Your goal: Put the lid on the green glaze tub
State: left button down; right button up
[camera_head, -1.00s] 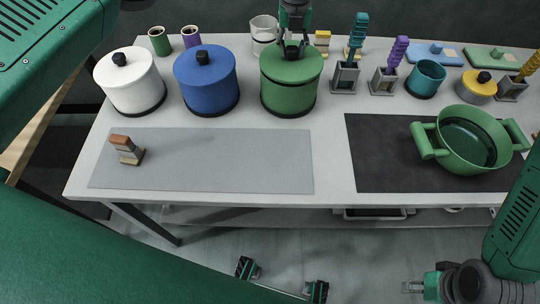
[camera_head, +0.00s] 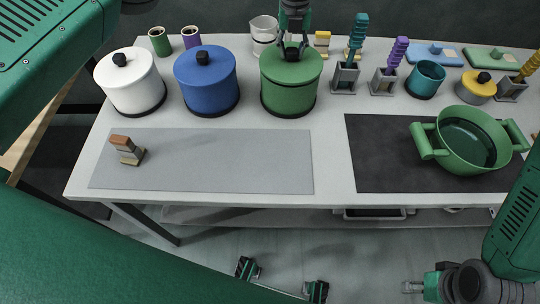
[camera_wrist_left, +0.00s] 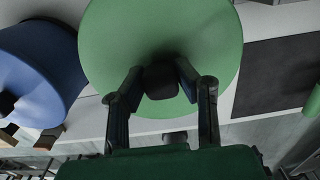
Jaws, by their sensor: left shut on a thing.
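The green glaze tub (camera_head: 289,101) stands at the back middle of the table with a dark band at its base. Its green lid (camera_head: 275,62) lies level over the tub's mouth, and I see no clear gap between them. The lid fills the upper middle of the left wrist view (camera_wrist_left: 205,40). My left gripper (camera_head: 292,52) is above the lid, its two fingers shut on the lid's dark knob (camera_wrist_left: 161,82). My right gripper (camera_head: 428,287) is low at the right, away from the table; its fingers are too unclear to read.
A lidded blue tub (camera_head: 207,84) and a lidded white tub (camera_head: 131,84) stand left of the green one. Brush holders (camera_head: 344,78) and a teal cup (camera_head: 426,78) stand to the right. A green pot (camera_head: 467,140) is on the dark mat (camera_head: 385,150). The grey mat (camera_head: 220,160) is mostly clear.

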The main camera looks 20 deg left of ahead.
pick_arm(q)
jog(key=shift+f+b, duration=0.3)
jog(key=shift+f, duration=0.25)
dwell(0.4)
jog(key=c, duration=1.2)
grip_release()
jog(key=shift+o, duration=0.2)
jog(key=shift+r, duration=0.15)
jog(key=shift+r+p, duration=2.65)
jog(key=shift+r, duration=1.25)
